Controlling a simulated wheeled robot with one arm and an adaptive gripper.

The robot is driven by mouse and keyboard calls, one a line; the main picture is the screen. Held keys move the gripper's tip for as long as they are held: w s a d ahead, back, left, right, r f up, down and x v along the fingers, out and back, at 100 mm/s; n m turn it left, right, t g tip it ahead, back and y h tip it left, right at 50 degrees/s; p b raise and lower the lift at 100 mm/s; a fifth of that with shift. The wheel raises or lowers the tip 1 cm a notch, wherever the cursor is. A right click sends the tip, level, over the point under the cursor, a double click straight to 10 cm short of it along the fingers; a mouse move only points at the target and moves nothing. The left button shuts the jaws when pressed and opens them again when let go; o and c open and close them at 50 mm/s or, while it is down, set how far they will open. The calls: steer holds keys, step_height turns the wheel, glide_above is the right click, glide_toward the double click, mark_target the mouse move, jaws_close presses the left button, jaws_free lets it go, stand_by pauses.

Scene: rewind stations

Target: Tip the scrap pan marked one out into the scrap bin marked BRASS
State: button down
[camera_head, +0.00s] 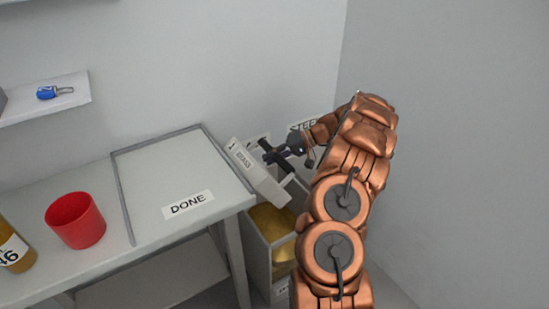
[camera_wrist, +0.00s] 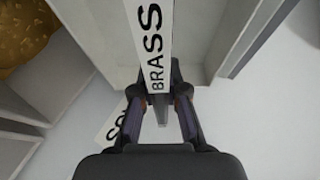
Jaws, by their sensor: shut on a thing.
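The scrap pan (camera_head: 256,175) is light grey, with a label reading 1 and BRASS. In the head view it is slanted, its lower end to the right, above a bin. My gripper (camera_head: 280,155) is shut on the pan at its right side. In the wrist view the jaws (camera_wrist: 161,108) close by the BRASS label (camera_wrist: 152,45). The pan's inside is hidden in the head view, so I cannot tell what it holds. The scrap bin (camera_head: 258,248) below has gold-coloured scrap (camera_head: 270,222) in it; its own front label is mostly cut off.
A table with a DONE label (camera_head: 188,204) and a raised grey edge stands left of the pan, close to it. A red cup (camera_head: 75,220) and a bottle (camera_head: 14,247) stand on it. A wall closes the right side.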

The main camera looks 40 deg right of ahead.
steer(key=a+h, duration=0.2)
steer(key=h, duration=0.1)
steer(key=a+n+g+h, duration=0.1)
steer(key=a+h, duration=0.1)
steer(key=a+r+n+h, duration=0.1)
steer(key=a+h, duration=0.2)
steer(key=shift+w+h, duration=0.25)
steer(key=shift+h, duration=0.05)
steer(key=shift+w+a+f+n+g+h, duration=0.1)
steer(key=shift+a+f+n+g+h, duration=0.1)
steer(key=shift+f+h, duration=0.3)
steer(key=shift+a+f+n+g+h, duration=0.1)
steer(key=shift+a+f+g+h, duration=0.1)
steer(key=shift+h, duration=0.5)
